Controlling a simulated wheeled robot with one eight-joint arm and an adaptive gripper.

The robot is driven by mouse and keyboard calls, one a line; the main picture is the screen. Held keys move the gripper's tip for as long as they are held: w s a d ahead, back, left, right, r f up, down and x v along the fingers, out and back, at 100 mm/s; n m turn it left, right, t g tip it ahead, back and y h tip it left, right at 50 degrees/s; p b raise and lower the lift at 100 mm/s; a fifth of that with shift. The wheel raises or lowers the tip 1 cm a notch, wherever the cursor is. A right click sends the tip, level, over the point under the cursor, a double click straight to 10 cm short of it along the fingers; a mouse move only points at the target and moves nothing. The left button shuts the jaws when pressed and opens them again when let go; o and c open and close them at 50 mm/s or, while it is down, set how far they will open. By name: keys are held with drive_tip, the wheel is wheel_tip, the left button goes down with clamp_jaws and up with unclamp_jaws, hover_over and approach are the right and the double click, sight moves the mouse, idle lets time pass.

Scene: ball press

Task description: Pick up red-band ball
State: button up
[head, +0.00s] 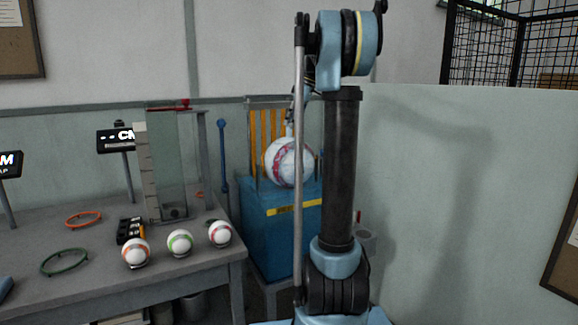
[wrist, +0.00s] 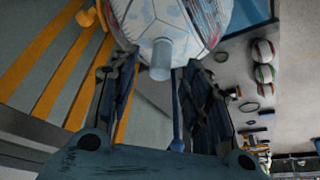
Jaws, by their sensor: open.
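In the head view my arm mostly hides the gripper.
The large ball (head: 288,162) sits on a blue press (head: 275,235) right of the table (head: 195,275). Rings lie at left.

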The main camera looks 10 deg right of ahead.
sight(289, 137)
drive_tip(key=shift+x, duration=2.25)
drive_tip(key=shift+d, duration=0.1)
clamp_jaws()
